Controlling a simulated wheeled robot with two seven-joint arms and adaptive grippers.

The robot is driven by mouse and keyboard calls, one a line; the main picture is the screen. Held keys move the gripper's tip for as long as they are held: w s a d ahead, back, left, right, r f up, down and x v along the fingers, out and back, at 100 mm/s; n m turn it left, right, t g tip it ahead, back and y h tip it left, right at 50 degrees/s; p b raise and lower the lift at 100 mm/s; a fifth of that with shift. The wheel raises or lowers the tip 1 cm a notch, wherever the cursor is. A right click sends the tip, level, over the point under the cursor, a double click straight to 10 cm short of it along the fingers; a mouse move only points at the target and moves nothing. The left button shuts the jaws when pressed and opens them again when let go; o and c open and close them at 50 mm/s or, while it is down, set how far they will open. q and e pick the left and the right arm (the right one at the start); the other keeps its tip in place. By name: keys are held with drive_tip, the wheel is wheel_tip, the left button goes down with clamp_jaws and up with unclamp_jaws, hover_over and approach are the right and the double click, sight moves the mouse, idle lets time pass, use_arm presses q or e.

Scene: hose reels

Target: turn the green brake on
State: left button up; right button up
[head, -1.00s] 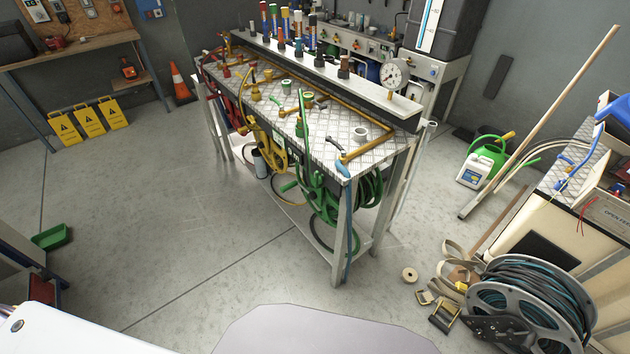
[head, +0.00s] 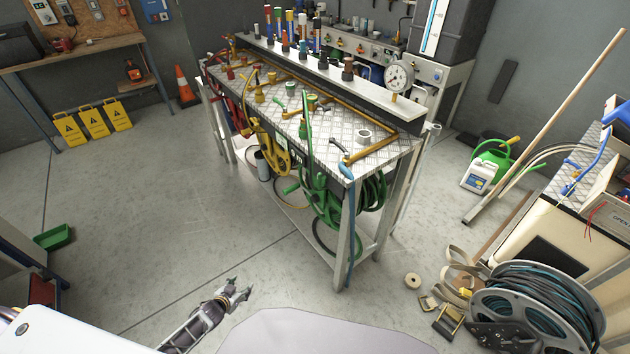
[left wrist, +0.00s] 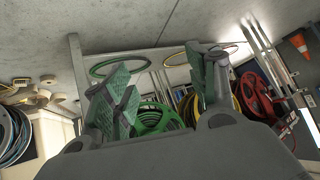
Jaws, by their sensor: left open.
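The green hose reel (head: 322,203) hangs under the near right end of the bench, with green hose coiled around it and a green crank handle (head: 291,187) at its left. I cannot make out which small part is its brake. My left gripper (head: 240,289) is open and empty, low in front of the bench and well apart from the reel. In the left wrist view, which looks upside down, the green reel (left wrist: 158,119) shows between my two spread fingers, partly hidden by them. My right gripper is not in view.
A yellow reel (head: 272,150) and a red reel (head: 238,116) hang further left along the bench (head: 345,138). A bench leg (head: 343,240) and a blue hose stand right of the green reel. A grey cable reel (head: 535,305) is at the lower right. The floor in front is clear.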

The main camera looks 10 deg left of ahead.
use_arm(q)
drive_tip(key=w+d+r+m+t+h+b, duration=0.1)
drive_tip(key=w+d+r+t+h, duration=0.1)
drive_tip(key=w+r, duration=0.7)
drive_tip(key=w+d+r+m+t+h, duration=0.1)
drive_tip(key=w+d+r+t+h, duration=0.3)
drive_tip(key=r, duration=0.9)
drive_tip(key=d+r+m+g+h, duration=0.1)
drive_tip(key=d+r+m+h, duration=0.1)
drive_tip(key=d+r, duration=0.3)
drive_tip(key=w+d+r+m+h+b, duration=0.1)
drive_tip(key=d+r, duration=0.4)
drive_tip(key=r, duration=0.9)
drive_tip(key=m+h, duration=0.1)
drive_tip(key=h, duration=0.1)
drive_tip(key=shift+w+r+g+h, duration=0.25)
drive_tip(key=shift+w+g+h, duration=0.05)
drive_tip(key=shift+g, duration=0.1)
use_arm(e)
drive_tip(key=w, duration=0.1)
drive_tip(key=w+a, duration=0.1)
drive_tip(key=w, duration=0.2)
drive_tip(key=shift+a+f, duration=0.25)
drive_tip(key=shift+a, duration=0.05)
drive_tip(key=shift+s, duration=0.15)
use_arm(q)
drive_tip(key=shift+w+d, duration=0.15)
drive_tip(key=shift+w, duration=0.05)
